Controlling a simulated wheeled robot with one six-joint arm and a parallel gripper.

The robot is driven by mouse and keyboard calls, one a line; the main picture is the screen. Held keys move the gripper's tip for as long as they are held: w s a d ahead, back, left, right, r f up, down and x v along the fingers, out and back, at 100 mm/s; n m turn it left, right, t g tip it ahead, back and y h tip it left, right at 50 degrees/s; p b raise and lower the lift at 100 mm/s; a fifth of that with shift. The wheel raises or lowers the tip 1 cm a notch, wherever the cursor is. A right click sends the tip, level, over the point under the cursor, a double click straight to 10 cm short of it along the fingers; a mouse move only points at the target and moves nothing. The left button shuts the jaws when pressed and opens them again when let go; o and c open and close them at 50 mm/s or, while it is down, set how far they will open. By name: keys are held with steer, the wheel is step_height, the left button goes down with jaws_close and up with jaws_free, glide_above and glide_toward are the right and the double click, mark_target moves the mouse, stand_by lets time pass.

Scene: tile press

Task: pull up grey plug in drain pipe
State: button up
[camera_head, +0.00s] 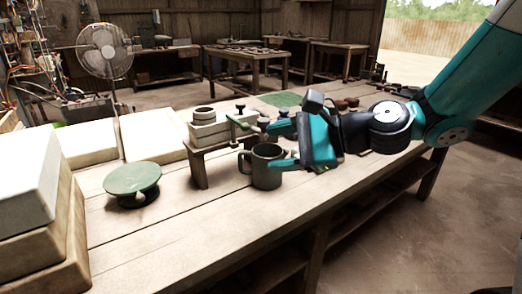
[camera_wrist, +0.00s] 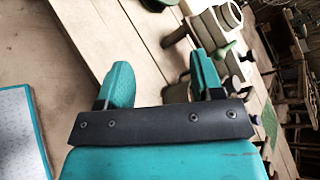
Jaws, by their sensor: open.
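I cannot make out the grey plug or drain pipe for certain. A small grey knob (camera_head: 264,123) shows beside the pale press block (camera_head: 208,132), which has a round ring (camera_head: 204,113) on top and a green lever (camera_head: 240,124) at its right. The block sits on a low wooden stand (camera_head: 199,168). My gripper (camera_head: 271,146) is open and empty, above and right of a dark mug (camera_head: 266,172), with one finger in front of the mug's upper right. In the wrist view my gripper (camera_wrist: 162,63) has its fingers apart; the press block (camera_wrist: 210,28) is beyond them.
A green round turntable (camera_head: 132,180) stands on the workbench (camera_head: 180,245) to the left. Pale slabs (camera_head: 88,143) and stacked blocks (camera_head: 28,180) fill the left end. Small reddish items (camera_head: 345,103) and a green mat (camera_head: 281,99) lie behind my gripper. The bench's front is bare.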

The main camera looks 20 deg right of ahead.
steer(key=w+d+f+m+t+h+b, duration=0.3)
steer(key=w+d+m+t, duration=0.4)
steer(key=d+m, duration=0.6)
steer(key=m+p, duration=0.1)
steer(key=p, duration=0.4)
glide_toward(259, 131)
steer(key=shift+y, duration=0.4)
steer(key=x, duration=0.3)
steer(key=r+x, duration=0.1)
steer(key=x, duration=0.2)
steer(key=r+x, duration=0.1)
steer(key=x, duration=0.3)
steer(key=shift+w+d+r, duration=0.1)
steer(key=shift+w+r, duration=0.05)
steer(key=shift+r, duration=0.05)
jaws_close()
step_height(259, 131, up, 2)
steer(key=p, duration=0.3)
steer(key=shift+r+p, duration=0.2)
steer(key=shift+p, duration=0.2)
steer(key=shift+f, duration=0.15)
jaws_free()
